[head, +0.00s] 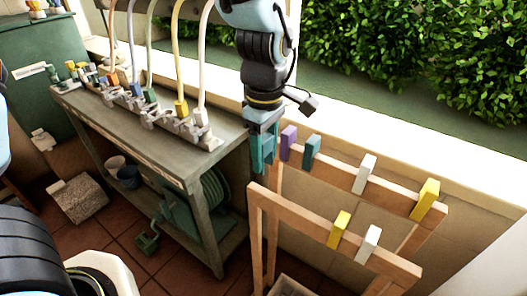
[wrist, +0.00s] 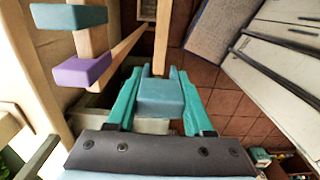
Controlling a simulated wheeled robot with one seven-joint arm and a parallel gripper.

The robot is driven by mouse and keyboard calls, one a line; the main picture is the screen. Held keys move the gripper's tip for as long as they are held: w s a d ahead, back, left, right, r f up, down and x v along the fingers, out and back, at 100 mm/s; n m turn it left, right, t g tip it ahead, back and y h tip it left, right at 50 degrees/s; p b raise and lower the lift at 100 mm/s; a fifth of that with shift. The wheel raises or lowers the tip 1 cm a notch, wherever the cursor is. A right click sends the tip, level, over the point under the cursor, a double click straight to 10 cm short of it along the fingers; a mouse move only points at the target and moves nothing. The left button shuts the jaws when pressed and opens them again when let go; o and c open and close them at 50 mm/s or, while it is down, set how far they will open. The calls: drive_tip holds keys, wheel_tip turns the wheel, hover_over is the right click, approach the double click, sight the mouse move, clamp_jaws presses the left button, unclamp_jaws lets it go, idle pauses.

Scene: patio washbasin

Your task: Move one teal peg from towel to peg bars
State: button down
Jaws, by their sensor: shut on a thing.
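My gripper (head: 262,158) is low beside the left end of the wooden peg bars. In the wrist view its teal fingers (wrist: 157,105) are shut on a teal peg (wrist: 160,97). The peg's two prongs show on either side of the front bar (wrist: 163,35); I cannot tell whether it rests on it. The front bar (head: 290,222) carries a yellow peg (head: 339,230) and a white peg (head: 367,243). The back bar (head: 338,168) carries a purple peg (head: 289,140), another teal peg (head: 311,152), a white peg (head: 364,175) and a yellow peg (head: 425,200). I cannot make out the towel.
A green bench (head: 140,130) with a row of hoses and fittings stands left of the bars. A hose reel (head: 205,205) sits below it. A pale wall ledge (head: 420,165) runs behind the bars. The purple peg (wrist: 82,69) is close to my gripper in the wrist view.

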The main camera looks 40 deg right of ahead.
sight(264, 192)
drive_tip(key=shift+f+b, duration=4.65)
drive_tip(key=shift+f, duration=0.05)
drive_tip(key=shift+f+b, duration=0.5)
drive_tip(key=shift+f, duration=0.65)
drive_tip(key=shift+c, duration=1)
unclamp_jaws()
wheel_tip(264, 192, up, 8)
drive_tip(key=p, duration=0.8)
drive_tip(key=shift+r, duration=0.15)
